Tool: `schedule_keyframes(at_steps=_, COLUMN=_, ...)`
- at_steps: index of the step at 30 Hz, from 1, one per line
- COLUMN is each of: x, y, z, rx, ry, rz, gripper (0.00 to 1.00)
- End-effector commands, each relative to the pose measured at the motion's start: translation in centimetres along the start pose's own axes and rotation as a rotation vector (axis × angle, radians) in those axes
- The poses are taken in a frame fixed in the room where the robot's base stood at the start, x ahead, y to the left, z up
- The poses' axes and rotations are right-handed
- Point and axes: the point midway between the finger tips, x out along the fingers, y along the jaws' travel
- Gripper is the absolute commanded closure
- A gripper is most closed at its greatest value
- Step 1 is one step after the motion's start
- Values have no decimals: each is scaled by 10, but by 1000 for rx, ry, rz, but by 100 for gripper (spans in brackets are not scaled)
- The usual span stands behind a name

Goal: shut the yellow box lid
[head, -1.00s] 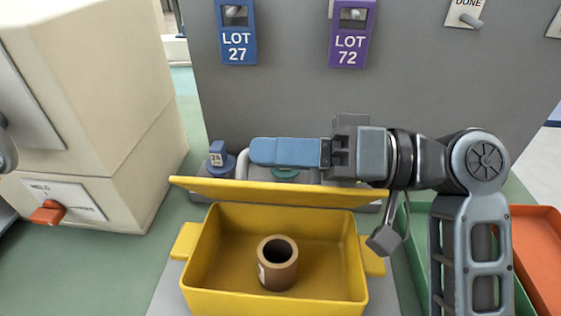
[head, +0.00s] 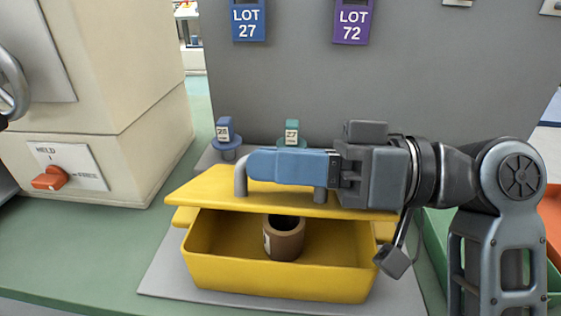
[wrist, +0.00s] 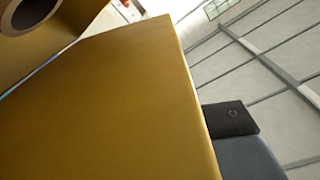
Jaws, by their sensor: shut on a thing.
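The yellow box (head: 275,278) sits on a grey plate, open towards me at the front. Its yellow lid (head: 215,192) is hinged at the back and tilted partway down, its front edge still above the box's front rim. A grey handle (head: 241,178) stands on the lid. My gripper (head: 285,166) is shut on this handle, its blue fingers lying along it and hiding most of the bar. A brown tube (head: 284,240) stands upright inside the box, partly under the lid. The lid fills much of the wrist view (wrist: 115,105), with the tube at its top left corner (wrist: 28,12).
Two small tagged spools, blue (head: 227,140) and teal (head: 292,132), stand behind the lid. A cream machine with an orange knob (head: 52,178) is on the left. Green (head: 436,245) and orange (head: 553,215) trays lie to the right, partly behind my arm. A grey wall rises behind.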

Motion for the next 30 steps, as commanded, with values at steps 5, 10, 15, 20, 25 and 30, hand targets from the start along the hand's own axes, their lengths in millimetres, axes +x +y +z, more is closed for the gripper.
schedule_keyframes(at_steps=5, x=0, y=0, z=1, rx=-13, ry=1, rz=0, gripper=100)
schedule_keyframes(at_steps=10, x=0, y=0, z=0, rx=-13, ry=1, rz=0, gripper=100)
schedule_keyframes(at_steps=15, x=0, y=0, z=0, rx=-13, ry=1, rz=0, gripper=78)
schedule_keyframes(at_steps=20, x=0, y=0, z=1, rx=-12, ry=1, rz=0, gripper=62)
schedule_keyframes(at_steps=25, x=0, y=0, z=1, rx=-12, ry=1, rz=0, gripper=60)
schedule_keyframes(at_steps=30, x=-5, y=0, z=0, rx=-12, ry=2, rz=1, gripper=60)
